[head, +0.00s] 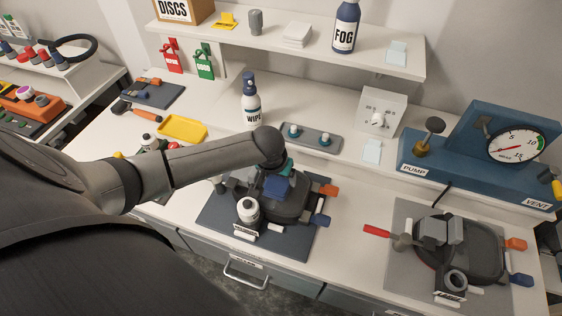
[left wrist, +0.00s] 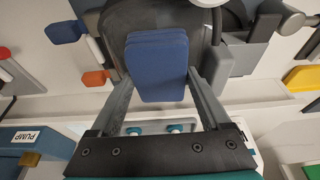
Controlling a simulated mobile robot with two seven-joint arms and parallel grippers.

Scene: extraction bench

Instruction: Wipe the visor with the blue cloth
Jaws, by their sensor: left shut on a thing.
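The blue cloth (head: 278,187) is a folded pad held in my left gripper (head: 284,172). In the left wrist view the fingers of my left gripper (left wrist: 158,78) close on the cloth (left wrist: 158,62) from both sides. A dark mask (head: 293,207) with orange and blue tabs lies on the dark mat (head: 218,222) under the gripper. The cloth is over its upper part; I cannot tell whether they touch. The mask also shows behind the cloth in the left wrist view (left wrist: 122,14). The arm and cloth hide part of the visor. My right gripper is out of view.
A second mask (head: 480,254) lies on a grey mat at right, below the blue pump unit (head: 465,168). A WIPE bottle (head: 251,105) and a tray with two teal-topped knobs (head: 312,138) stand behind.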

